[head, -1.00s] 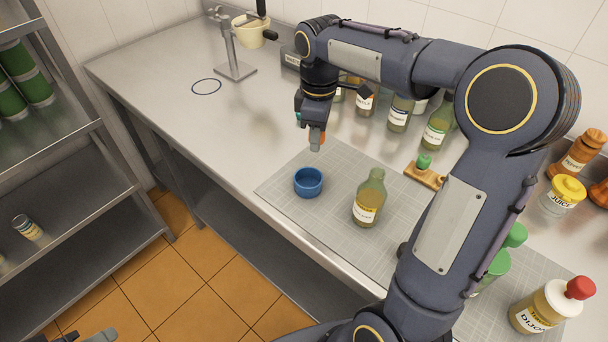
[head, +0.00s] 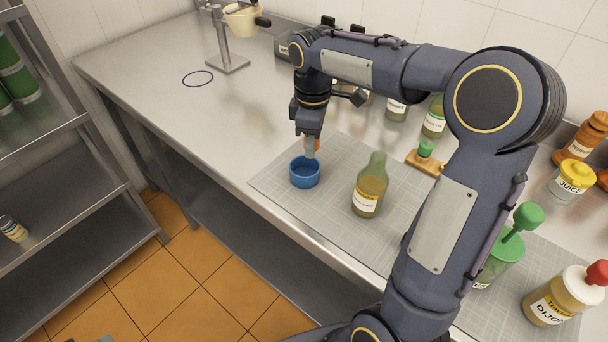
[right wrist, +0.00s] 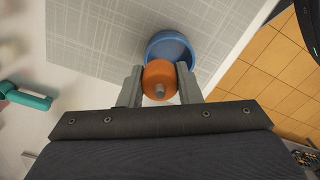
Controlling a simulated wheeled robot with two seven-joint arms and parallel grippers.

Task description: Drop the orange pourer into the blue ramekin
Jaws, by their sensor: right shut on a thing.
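The orange pourer (right wrist: 158,76) is held between the two fingers of my right gripper (head: 311,150); in the head view only a small orange bit of it shows. The blue ramekin (head: 305,178) stands upright on the gridded mat. My right gripper points down over the ramekin's back rim, and the pourer appears above the ramekin. In the right wrist view the ramekin (right wrist: 168,42) lies just beyond the pourer, partly hidden by it and the fingers. Only a sliver of what seems to be my left gripper (head: 105,339) shows at the bottom edge.
An oil-coloured bottle (head: 369,187) stands on the mat (head: 290,205) right of the ramekin. A small wooden board (head: 424,161) with a green-topped item, several bottles and a green dispenser (head: 505,255) are farther right. The counter left of the mat is mostly clear.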

